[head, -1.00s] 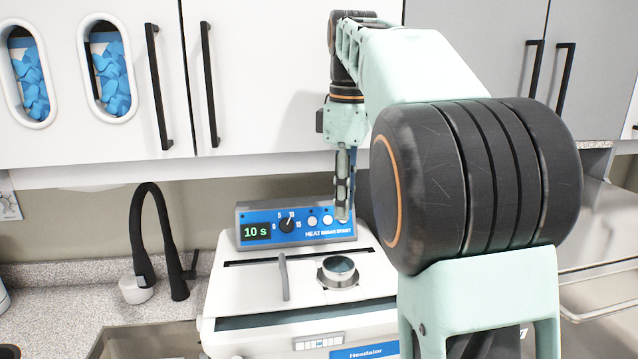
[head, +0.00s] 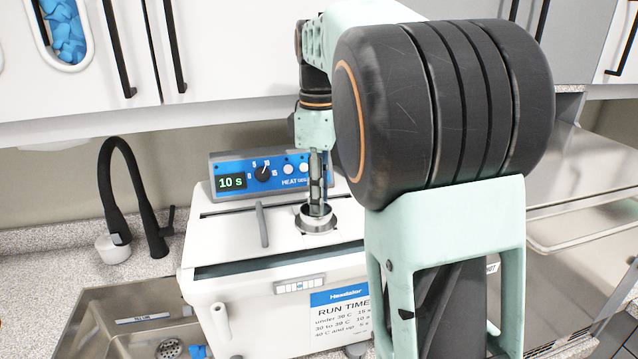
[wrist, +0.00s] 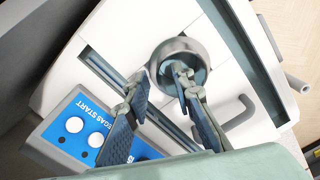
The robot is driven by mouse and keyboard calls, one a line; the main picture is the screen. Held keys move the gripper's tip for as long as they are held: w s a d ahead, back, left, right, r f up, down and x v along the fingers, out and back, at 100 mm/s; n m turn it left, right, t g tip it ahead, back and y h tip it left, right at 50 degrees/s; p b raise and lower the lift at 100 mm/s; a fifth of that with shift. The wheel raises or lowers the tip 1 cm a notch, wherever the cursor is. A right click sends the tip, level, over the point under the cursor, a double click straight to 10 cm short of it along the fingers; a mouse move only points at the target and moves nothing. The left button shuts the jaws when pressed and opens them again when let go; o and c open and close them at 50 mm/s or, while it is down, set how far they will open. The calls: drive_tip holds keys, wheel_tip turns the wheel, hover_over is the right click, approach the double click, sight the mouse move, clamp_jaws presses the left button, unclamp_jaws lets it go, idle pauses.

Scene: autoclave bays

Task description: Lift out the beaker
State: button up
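The beaker (wrist: 203,70) sits in a round metal-rimmed opening in the bath lid, with bluish-green contents showing in the wrist view. In the head view its top (head: 329,212) is partly hidden by my gripper (head: 317,208), which points down over it. In the wrist view my gripper (wrist: 160,76) has its two fingers apart with nothing between them. One fingertip overlaps the beaker's mouth, and the other shows beside the rim, over the lid. I cannot tell whether either finger touches the beaker.
The white heated bath (head: 245,255) has a lid handle (head: 263,225) left of the beaker. Its blue control panel (head: 262,174) reads 10 s and stands behind. A sink (head: 130,310) and black faucet (head: 135,190) lie left. Wall cabinets (head: 225,50) hang above.

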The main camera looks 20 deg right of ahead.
drive_tip(key=shift+f, duration=0.1)
clamp_jaws()
wheel_tip(320, 180, up, 6)
drive_tip(key=p, duration=0.5)
wheel_tip(320, 180, up, 4)
drive_tip(key=shift+r+p, duration=0.25)
drive_tip(key=shift+p, duration=0.4)
idle(0.4)
